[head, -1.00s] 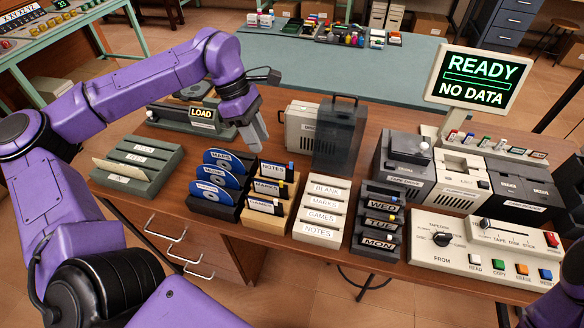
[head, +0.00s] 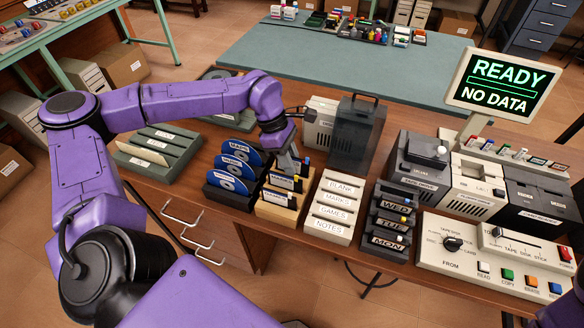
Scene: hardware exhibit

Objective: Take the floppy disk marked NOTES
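The wooden rack (head: 272,215) holds several dark floppy disks with white labels, one behind another. The rear slot is where the NOTES disk stands. That disk is mostly hidden behind my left gripper (head: 289,164), and its label cannot be read now. The MARKS disk (head: 281,182) stands just in front. My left gripper points down at the rear of the rack, right at the rear disk. Its fingers overlap in this view, so I cannot tell whether they are open or shut on the disk. My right gripper is out of view.
A black rack of blue discs (head: 226,198) stands close left of the wooden rack. A white rack (head: 324,232) with BLANK, MARKS, GAMES and NOTES labels stands close right. A dark translucent case (head: 357,135) stands behind. The monitor (head: 502,87) reads READY, NO DATA.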

